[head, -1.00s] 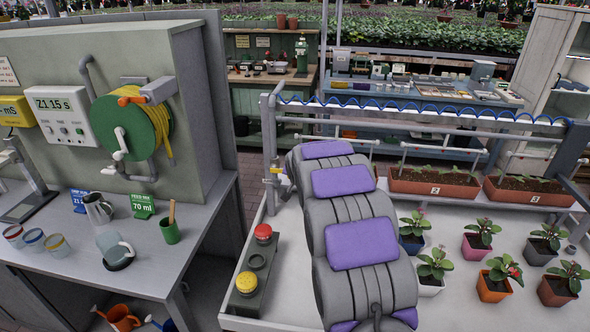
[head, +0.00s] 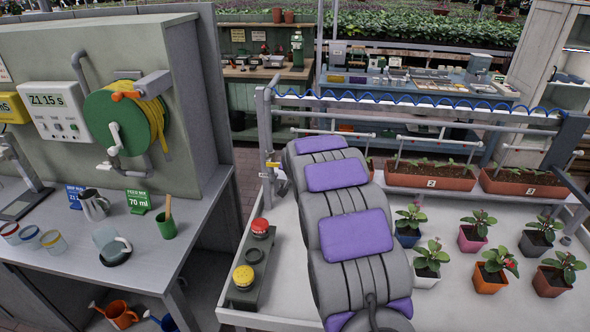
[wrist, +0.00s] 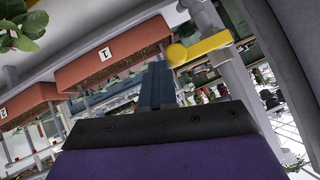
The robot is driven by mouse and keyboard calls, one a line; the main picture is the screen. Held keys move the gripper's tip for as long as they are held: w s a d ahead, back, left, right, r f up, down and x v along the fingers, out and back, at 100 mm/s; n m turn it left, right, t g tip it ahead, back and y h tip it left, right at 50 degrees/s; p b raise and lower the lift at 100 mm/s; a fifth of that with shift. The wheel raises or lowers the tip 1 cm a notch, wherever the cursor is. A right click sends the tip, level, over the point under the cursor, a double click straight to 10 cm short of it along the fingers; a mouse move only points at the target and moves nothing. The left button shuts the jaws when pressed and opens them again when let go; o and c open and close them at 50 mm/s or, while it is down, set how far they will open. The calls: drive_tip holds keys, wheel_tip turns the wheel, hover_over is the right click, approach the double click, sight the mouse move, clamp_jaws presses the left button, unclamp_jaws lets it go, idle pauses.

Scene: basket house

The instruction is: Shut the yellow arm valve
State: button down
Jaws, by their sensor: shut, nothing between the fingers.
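The yellow arm valve (head: 273,164) is a small yellow lever on a grey upright pipe, at the left end of the plant bench in the head view. In the wrist view the lever (wrist: 205,46) lies across the pipe, with a rounded yellow end at its left. My gripper (wrist: 158,78) shows in the wrist view as shut dark fingers, empty, pointing up the picture. The lever is just right of and above the fingertips there, with a gap in the picture; I cannot tell the depth. In the head view my own arm hides the gripper.
Grey pipe rails (head: 400,134) and a coiled blue hose (head: 420,98) run above the bench. Brown planters (wrist: 115,50) hang left of the fingers in the wrist view. A button box (head: 252,262) and several potted plants stand on the bench beside my arm.

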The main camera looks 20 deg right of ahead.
drive_tip(key=shift+w+a+f, duration=0.1)
drive_tip(key=shift+a, duration=0.25)
